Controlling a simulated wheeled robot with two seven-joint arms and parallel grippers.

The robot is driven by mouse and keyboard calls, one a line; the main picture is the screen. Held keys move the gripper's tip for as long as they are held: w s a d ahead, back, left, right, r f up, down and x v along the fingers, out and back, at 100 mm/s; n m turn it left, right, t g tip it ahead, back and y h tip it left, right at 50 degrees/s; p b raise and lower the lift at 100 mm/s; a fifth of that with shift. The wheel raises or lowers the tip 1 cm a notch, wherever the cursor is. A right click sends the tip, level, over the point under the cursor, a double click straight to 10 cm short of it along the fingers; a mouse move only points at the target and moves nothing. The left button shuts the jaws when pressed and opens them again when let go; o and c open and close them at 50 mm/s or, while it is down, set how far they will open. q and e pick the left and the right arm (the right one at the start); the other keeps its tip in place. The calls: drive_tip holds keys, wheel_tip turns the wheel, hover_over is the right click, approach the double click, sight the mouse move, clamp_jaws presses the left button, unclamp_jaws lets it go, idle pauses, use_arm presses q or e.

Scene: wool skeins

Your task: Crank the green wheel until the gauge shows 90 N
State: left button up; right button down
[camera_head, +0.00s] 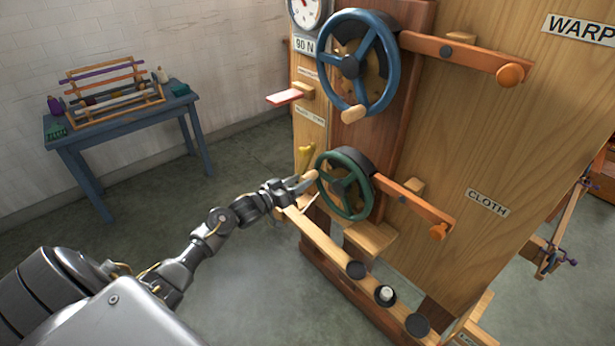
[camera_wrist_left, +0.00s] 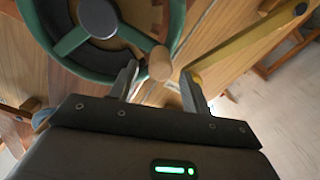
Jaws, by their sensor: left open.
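The green wheel (camera_head: 345,185) is mounted low on the wooden frame, with a wooden crank knob (camera_head: 311,176) at its left side. My left gripper (camera_head: 303,183) is at this knob. In the left wrist view the open fingers (camera_wrist_left: 158,84) stand on either side of the knob (camera_wrist_left: 159,62), close to the green rim; whether they touch it I cannot tell. The white gauge (camera_head: 306,12) is cut by the top edge, and its reading is too small to tell. A plate under it (camera_head: 305,45) reads 90 N. My right gripper is out of view.
A larger blue wheel (camera_head: 350,62) sits above the green one. Orange-knobbed wooden levers (camera_head: 420,205) extend right of both wheels. A wooden beam with dark discs (camera_head: 356,269) runs below. A blue table (camera_head: 120,123) with a yarn rack stands left; floor between is clear.

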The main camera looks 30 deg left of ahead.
sight(303, 179)
use_arm(q)
drive_tip(key=shift+x, duration=1.9)
clamp_jaws()
drive_tip(key=shift+s, duration=0.1)
